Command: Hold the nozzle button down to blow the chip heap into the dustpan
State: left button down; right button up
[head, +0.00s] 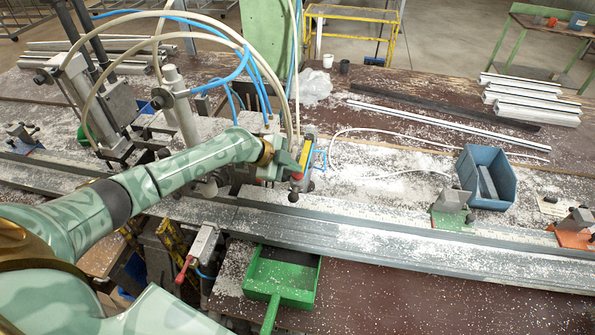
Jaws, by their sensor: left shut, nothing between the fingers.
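My left gripper (289,172) is shut and empty, at a small upright yellow, red and grey device (306,155) beside the hoses. This device may be the nozzle; its button cannot be made out, and I cannot tell whether the fingers touch it. White chips are scattered over the bench, with a denser white patch (400,187) right of the device, behind the metal rail. The green dustpan (285,280) is below the rail's front edge, its handle toward the bottom of the picture. Its inside looks dark. My right gripper is not in view.
A long metal rail (400,245) crosses the bench in front. A blue bin (487,178) stands behind it at right, near a green-based clamp (450,208) and an orange-based clamp (575,230). Hoses (235,50) arch over the left side. Profiles lie at the back right.

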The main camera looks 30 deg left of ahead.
aim_at(293, 174)
pick_arm(q)
jog(key=shift+r, duration=0.1)
dwell(0.4)
jog(key=shift+r+p, duration=0.7)
jog(key=shift+r, duration=0.2)
notch_tip(293, 174, up, 5)
jog(key=p, duration=0.4)
